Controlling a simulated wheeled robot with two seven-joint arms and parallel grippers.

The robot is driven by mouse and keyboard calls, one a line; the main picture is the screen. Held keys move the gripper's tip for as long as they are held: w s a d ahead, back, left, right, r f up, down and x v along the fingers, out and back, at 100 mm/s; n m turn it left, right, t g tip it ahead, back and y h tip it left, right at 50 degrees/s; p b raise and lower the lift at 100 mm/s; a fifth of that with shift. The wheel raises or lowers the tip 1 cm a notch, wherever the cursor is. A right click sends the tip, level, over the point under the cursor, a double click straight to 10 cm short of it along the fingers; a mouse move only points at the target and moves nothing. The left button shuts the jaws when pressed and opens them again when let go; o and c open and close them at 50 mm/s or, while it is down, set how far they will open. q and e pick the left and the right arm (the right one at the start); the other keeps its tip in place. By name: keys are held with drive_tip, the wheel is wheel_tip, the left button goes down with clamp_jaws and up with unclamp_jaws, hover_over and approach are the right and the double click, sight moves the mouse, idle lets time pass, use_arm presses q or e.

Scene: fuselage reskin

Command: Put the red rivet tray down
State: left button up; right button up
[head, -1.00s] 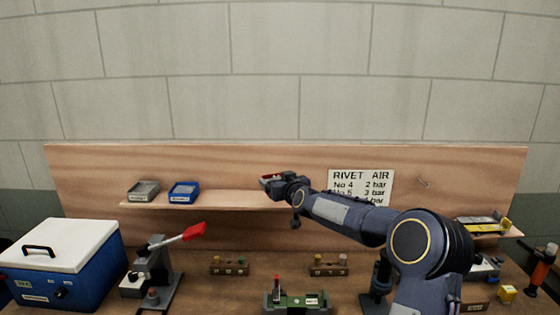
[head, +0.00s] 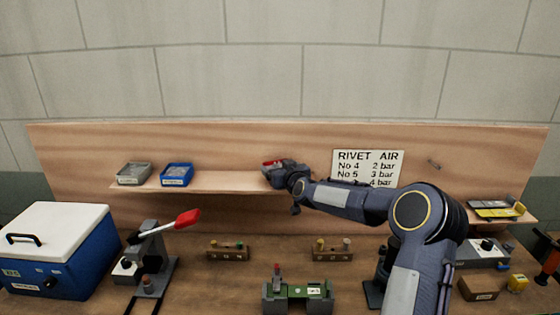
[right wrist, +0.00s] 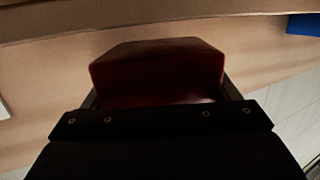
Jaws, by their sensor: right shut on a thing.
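The red rivet tray (right wrist: 158,72) sits between the fingers of my right gripper (right wrist: 160,98) in the right wrist view. In the head view only a sliver of the red tray (head: 272,163) shows past my right gripper (head: 276,172), which is shut on it. They are at the right part of the wooden shelf (head: 225,182), at about shelf height. I cannot tell whether the tray touches the shelf. My left gripper is not in view.
A grey tray (head: 133,173) and a blue tray (head: 177,174) stand on the shelf to the left, with bare shelf between the blue tray and my gripper. Below are a blue cooler (head: 75,260), a red-handled press (head: 152,255) and small rivet blocks (head: 228,251). A sign (head: 367,168) hangs right.

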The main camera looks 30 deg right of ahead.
drive_tip(key=shift+f, duration=0.45)
drive_tip(key=shift+f+b, duration=0.5)
drive_tip(key=shift+b, duration=0.15)
drive_tip(key=o, duration=1.1)
drive_tip(key=shift+f, duration=0.1)
